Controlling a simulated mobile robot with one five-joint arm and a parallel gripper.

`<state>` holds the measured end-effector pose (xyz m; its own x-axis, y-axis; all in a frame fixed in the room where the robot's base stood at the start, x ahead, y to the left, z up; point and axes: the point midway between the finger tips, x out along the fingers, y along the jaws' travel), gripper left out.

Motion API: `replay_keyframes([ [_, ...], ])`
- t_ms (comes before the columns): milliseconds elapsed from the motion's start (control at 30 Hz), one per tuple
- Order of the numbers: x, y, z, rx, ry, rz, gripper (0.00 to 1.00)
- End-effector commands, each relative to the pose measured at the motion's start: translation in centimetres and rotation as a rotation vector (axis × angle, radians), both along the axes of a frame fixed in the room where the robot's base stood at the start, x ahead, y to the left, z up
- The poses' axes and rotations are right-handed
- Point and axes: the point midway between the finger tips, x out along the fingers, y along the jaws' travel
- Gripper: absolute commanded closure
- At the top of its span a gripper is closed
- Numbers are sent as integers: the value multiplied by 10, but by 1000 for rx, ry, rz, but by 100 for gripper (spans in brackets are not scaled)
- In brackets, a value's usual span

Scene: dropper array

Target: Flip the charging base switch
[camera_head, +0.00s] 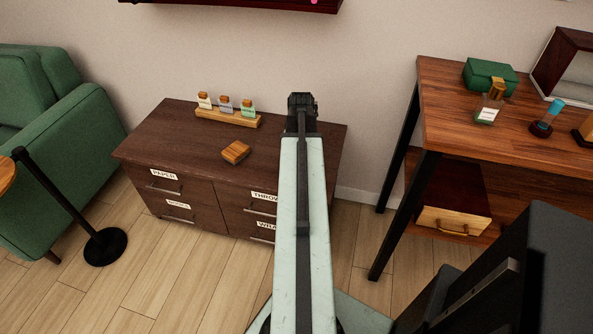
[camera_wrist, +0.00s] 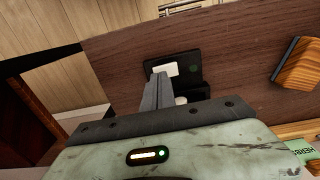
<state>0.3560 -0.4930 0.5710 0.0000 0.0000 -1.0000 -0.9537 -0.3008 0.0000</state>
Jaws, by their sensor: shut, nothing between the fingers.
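The charging base (camera_wrist: 188,60) is a small black unit on the dark brown cabinet top (camera_wrist: 225,45) in the wrist view. Another pale part (camera_wrist: 181,100) shows lower down, partly behind the fingers. My gripper (camera_wrist: 160,80) is shut and empty, its fingertips over the base just below the pale piece; I cannot tell whether they touch. In the head view my gripper (camera_head: 301,98) is over the cabinet's right part, and my arm hides the base.
A wooden block (camera_head: 236,152) lies on the cabinet left of my arm. Behind it stands a wooden rack (camera_head: 228,118) with small labelled bottles. A wooden table (camera_head: 440,95) with bottles and a green box (camera_head: 490,76) stands right. A green armchair (camera_head: 75,145) is left.

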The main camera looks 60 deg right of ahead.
Motion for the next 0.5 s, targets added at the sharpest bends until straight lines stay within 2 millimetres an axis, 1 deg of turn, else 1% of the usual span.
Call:
replay_keyframes([
  [500, 0, 0, -8, 0, 0, 0, 100],
])
